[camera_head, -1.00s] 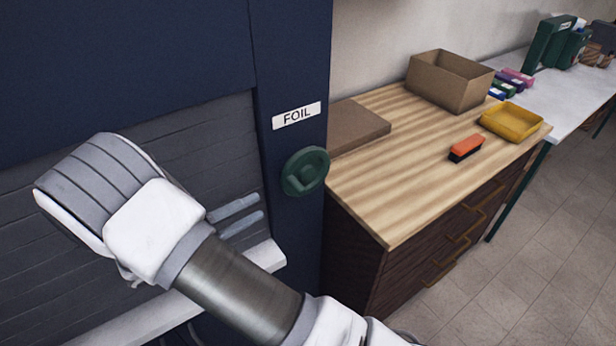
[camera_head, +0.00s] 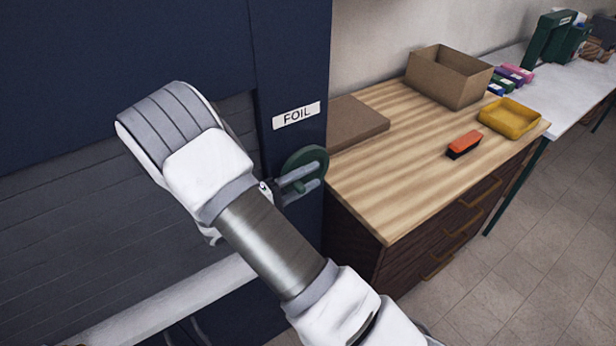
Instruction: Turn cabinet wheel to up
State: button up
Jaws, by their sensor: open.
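The cabinet wheel (camera_head: 312,157) is a dark green disc on the blue cabinet's (camera_head: 292,65) right-hand post, below a white FOIL label (camera_head: 297,115). My gripper (camera_head: 301,178) has two pale grey fingers, one above the other and apart, with their tips in front of the wheel's lower part. The fingers and my wrist hide part of the wheel, including its knob. I cannot tell whether the fingers touch the wheel. The gripper is open, and nothing shows between its fingers.
A wooden-topped drawer cabinet (camera_head: 400,190) stands close on the right. On it are a flat brown box (camera_head: 350,122), an open cardboard box (camera_head: 448,78), an orange brush (camera_head: 464,144) and a yellow tray (camera_head: 508,118). A grey shutter (camera_head: 60,240) and pale ledge (camera_head: 160,305) lie left.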

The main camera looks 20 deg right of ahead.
grip_shut()
dwell(1.4)
